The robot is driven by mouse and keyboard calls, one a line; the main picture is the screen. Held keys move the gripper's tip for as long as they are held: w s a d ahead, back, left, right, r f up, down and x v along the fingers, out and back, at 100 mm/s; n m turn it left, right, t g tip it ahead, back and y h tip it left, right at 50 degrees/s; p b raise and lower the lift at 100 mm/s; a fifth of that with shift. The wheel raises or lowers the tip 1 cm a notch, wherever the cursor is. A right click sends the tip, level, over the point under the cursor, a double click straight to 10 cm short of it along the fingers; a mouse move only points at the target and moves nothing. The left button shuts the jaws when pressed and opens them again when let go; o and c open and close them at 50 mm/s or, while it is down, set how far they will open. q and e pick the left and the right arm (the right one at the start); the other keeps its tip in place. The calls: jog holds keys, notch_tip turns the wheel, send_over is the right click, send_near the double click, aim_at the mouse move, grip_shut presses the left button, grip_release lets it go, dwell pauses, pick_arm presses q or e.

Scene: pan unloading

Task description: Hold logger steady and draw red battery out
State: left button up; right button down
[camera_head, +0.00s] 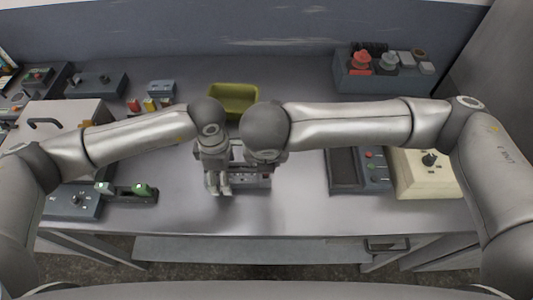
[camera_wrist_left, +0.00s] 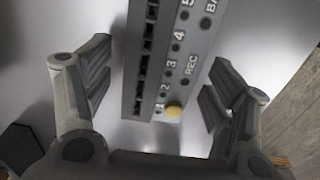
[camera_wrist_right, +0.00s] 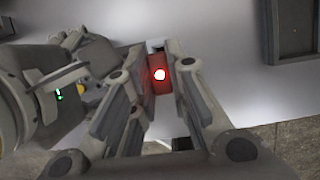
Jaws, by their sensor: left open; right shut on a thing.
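The logger (camera_head: 262,181) is a grey box on the table, partly hidden by my arms. The left wrist view shows its face (camera_wrist_left: 190,50) with numbers, a row of dark slots, REC lettering and a yellow button. My left gripper (camera_head: 220,191) is open, its fingers standing apart on both sides of the logger, as the left wrist view (camera_wrist_left: 155,95) shows. My right gripper (camera_wrist_right: 163,85) is shut on the red battery (camera_wrist_right: 153,84), which has a bright white spot. In the head view my right wrist hides this grip. I cannot tell whether the battery is still inside the logger.
An olive bin (camera_head: 233,90) stands behind the logger. A dark panel box (camera_head: 345,170) and a cream box (camera_head: 420,180) are at right. A grey box with knobs (camera_head: 385,78) is at the back right. A box with green parts (camera_head: 135,193) is at left.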

pick_arm(q)
notch_tip(320, 180, up, 12)
dwell(0.5)
jog(key=shift+r, duration=0.15)
